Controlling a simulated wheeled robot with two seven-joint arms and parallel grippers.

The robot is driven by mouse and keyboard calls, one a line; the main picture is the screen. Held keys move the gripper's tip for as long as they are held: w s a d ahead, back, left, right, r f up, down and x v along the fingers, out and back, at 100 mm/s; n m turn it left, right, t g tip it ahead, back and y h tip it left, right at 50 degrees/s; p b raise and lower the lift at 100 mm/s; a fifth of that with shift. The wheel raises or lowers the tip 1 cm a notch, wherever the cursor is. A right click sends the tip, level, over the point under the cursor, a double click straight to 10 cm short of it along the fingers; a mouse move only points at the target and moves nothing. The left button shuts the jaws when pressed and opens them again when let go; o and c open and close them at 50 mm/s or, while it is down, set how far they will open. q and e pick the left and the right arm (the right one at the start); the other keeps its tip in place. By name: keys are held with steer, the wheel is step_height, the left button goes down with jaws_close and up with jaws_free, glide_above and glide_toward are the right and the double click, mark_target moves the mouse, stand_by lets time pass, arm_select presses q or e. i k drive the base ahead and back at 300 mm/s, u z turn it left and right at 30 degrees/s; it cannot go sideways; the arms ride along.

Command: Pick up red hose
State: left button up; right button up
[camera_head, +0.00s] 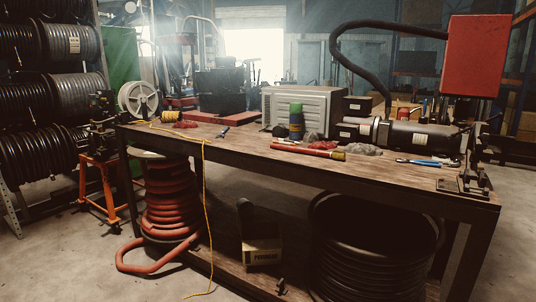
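A thick red hose (168,205) is coiled in a stack under the left end of the workbench. One loop of it (150,262) lies out on the floor in front. The table's edge and a leg hide part of the coil. A shorter straight red piece (308,150) lies on the tabletop near the front edge; I cannot tell whether it is a hose or a tool handle. Neither of my grippers is in view.
The wooden workbench (235,142) carries a green spray can (296,122), a grey metal box, a dark cylindrical machine and blue-handled tools. A yellow cord (205,200) hangs over its front. A black hose coil (370,250) and a cardboard box (261,248) sit below.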

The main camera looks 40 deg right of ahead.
mark_target(305, 150)
steer(key=z, duration=1.05)
steer(key=i, duration=1.3)
steer(key=z, duration=1.3)
